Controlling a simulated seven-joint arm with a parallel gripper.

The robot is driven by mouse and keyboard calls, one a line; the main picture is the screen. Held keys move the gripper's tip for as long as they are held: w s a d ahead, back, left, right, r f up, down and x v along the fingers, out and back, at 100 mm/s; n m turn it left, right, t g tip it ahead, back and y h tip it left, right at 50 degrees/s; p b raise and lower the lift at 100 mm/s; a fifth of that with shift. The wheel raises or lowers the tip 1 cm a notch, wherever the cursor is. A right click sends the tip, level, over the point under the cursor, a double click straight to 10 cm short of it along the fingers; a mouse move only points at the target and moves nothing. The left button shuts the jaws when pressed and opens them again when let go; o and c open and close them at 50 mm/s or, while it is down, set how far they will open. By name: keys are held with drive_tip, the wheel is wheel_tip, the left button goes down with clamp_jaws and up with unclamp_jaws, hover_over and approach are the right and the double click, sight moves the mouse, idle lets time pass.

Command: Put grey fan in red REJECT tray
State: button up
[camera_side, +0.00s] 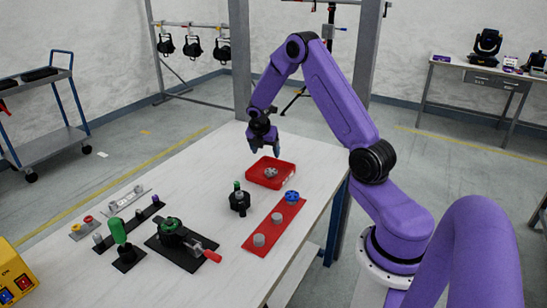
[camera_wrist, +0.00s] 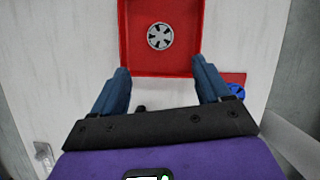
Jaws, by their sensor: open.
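The grey fan (camera_side: 270,172) lies inside the red REJECT tray (camera_side: 287,181). In the wrist view the fan (camera_wrist: 160,36) is a grey disc with dark openings, resting on the floor of the tray (camera_wrist: 185,65) near its middle. My gripper (camera_side: 264,151) is above the tray, pointing down. In the wrist view its two blue fingers (camera_wrist: 162,75) are spread wide apart with nothing between them. The fan is clear of both fingers in that view.
A red strip (camera_side: 253,254) in front of the tray holds a blue fan (camera_side: 292,196) and grey cylinders. A small black fixture with a green peg (camera_side: 239,200) stands left of it. A green-topped clamp fixture (camera_side: 172,235) and a green-handled tool (camera_side: 120,236) stand nearer front left.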

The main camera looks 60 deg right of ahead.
drive_tip(key=s+a+r+m+t+y, duration=0.15)
drive_tip(key=s+a+r, duration=0.3)
drive_tip(key=a, duration=0.85)
drive_tip(key=s+a+r+m+y, duration=0.1)
drive_tip(key=s+a+r+m, duration=0.3)
drive_tip(key=a, duration=0.8)
drive_tip(key=s+a+r, duration=0.1)
drive_tip(key=s+a, duration=0.2)
drive_tip(key=s, duration=0.5)
drive_tip(key=s+a+r+m+g+y, duration=0.1)
drive_tip(key=s+a+r, duration=0.1)
drive_tip(key=s, duration=0.6)
drive_tip(key=s+a+r+m+g+y, duration=0.1)
drive_tip(key=s+a, duration=0.3)
drive_tip(key=s, duration=0.4)
drive_tip(key=shift+r, duration=0.7)
